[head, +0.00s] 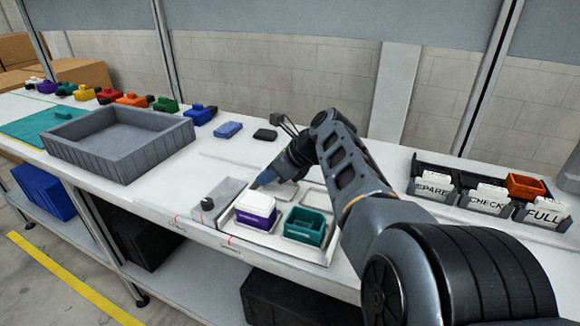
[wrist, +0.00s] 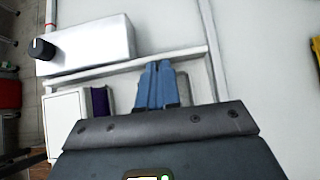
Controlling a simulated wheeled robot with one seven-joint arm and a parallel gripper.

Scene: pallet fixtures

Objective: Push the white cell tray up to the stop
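The white cell tray (head: 329,250) lies at the front of the bench. A white-and-purple box (head: 255,210) and a teal box (head: 304,225) sit in its front cells. A grey block with a black knob (head: 223,199) stands just left of it; I take this for the stop. In the wrist view the tray rim (wrist: 120,69) and the block (wrist: 95,45) look close, with a narrow gap. My gripper (head: 258,183) points down at the tray's back left cell, fingers together and empty. In the wrist view its fingertips (wrist: 157,68) are at the rim; contact cannot be told.
A grey bin (head: 120,140) stands left on the bench. A blue block (head: 228,130) and a black block (head: 265,134) lie behind the tray. Labelled black bins (head: 480,198) stand at right, beyond my arm. The bench between grey bin and knob block is clear.

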